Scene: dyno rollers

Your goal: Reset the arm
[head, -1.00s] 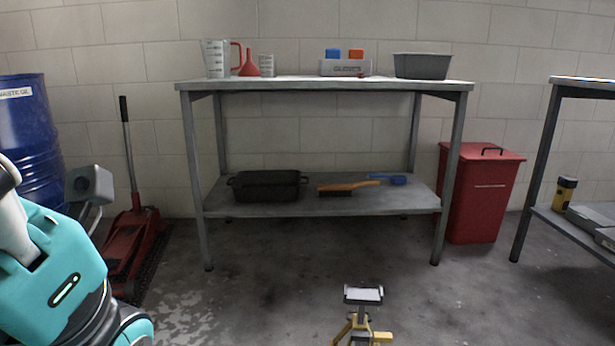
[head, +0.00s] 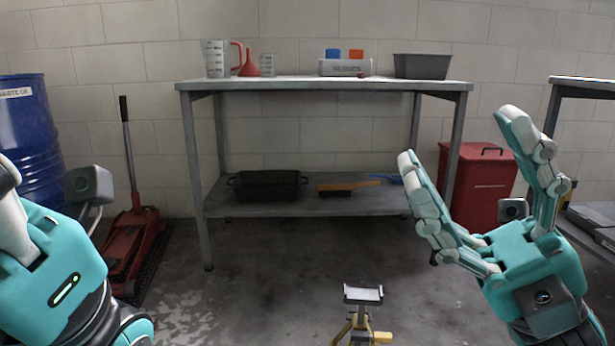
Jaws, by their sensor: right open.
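My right gripper (head: 458,135) is raised at the right of the head view, in front of the workbench's right leg and the red bin. Its two white and teal fingers are spread wide, with nothing between them. My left gripper (head: 50,260) is at the lower left edge; its teal body and part of a finger show, but its fingertips are cut off by the frame, so its opening cannot be judged.
A steel workbench (head: 320,85) stands against the wall with several items on it. A yellow stand (head: 362,295) is on the floor in front. A red floor jack (head: 134,240), blue drum (head: 30,140) and red bin (head: 480,175) flank the bench.

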